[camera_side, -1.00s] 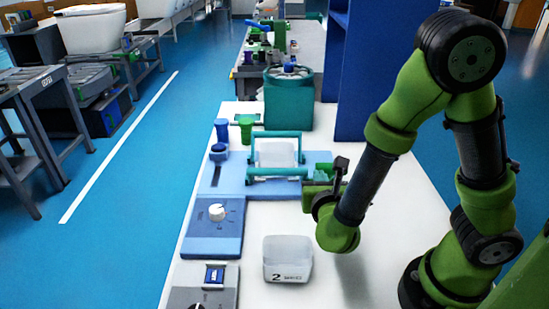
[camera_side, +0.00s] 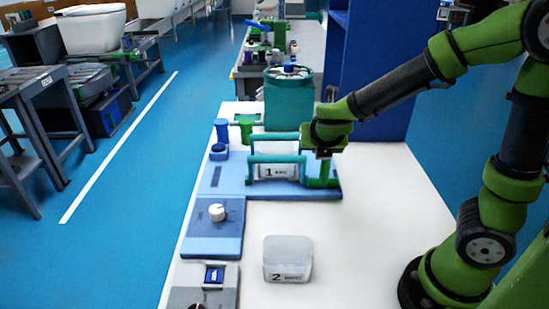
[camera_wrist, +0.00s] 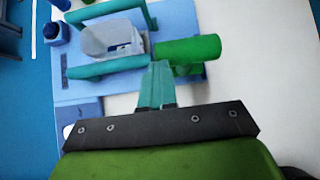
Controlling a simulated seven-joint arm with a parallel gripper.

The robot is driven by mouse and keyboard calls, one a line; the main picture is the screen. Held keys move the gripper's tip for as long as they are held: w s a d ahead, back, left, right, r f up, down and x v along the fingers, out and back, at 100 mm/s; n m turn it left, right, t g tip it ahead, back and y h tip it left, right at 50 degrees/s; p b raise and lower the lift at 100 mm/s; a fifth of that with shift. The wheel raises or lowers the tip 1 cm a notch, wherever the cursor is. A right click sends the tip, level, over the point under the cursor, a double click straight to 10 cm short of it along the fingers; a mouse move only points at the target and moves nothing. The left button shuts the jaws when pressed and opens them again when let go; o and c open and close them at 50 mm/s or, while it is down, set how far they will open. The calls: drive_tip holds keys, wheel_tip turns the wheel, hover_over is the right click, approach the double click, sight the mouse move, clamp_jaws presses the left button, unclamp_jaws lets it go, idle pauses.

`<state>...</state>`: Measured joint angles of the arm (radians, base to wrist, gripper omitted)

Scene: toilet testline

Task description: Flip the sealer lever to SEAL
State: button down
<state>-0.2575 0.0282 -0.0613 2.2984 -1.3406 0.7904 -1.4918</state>
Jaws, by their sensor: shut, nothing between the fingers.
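The sealer is a light-blue base plate (camera_side: 232,178) with a teal frame (camera_side: 280,159) over a pale tub labelled 1 (camera_side: 275,172). Its frame and tub also show in the wrist view, where the tub (camera_wrist: 112,40) sits between two teal bars. A thick green cylinder, seemingly the lever handle (camera_wrist: 190,48), lies at the right end of the near bar. In the side view a green upright (camera_side: 323,172) stands at the plate's right end. My gripper (camera_wrist: 157,68) is shut and empty, its teal fingertips close beside the green cylinder; contact cannot be told. No SEAL marking is readable.
A tub labelled 2 (camera_side: 287,260) stands on the white table in front. A blue panel with a white knob (camera_side: 217,212) lies front left. A teal drum (camera_side: 290,100) stands behind the sealer, and a tall blue panel (camera_side: 375,75) rises back right. The right tabletop is clear.

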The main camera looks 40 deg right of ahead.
drive_tip(key=shift+g+y, duration=0.9)
drive_tip(key=w+d, duration=0.3)
drive_tip(key=shift+d+r, duration=0.15)
drive_tip(key=shift+r, duration=0.1)
drive_tip(key=shift+w+d+f, duration=0.2)
drive_tip(key=shift+w+d, duration=0.45)
drive_tip(key=shift+w, duration=0.05)
drive_tip(key=shift+w+d+f, duration=0.2)
drive_tip(key=shift+w+d, duration=0.45)
drive_tip(key=shift+w, duration=0.05)
drive_tip(key=shift+w+d+f, duration=0.2)
drive_tip(key=shift+w+d, duration=0.45)
drive_tip(key=shift+w, duration=0.05)
drive_tip(key=shift+d, duration=0.1)
drive_tip(key=w+v, duration=0.1)
drive_tip(key=v, duration=1.2)
drive_tip(key=shift+d+r, duration=0.4)
drive_tip(key=shift+r, duration=0.1)
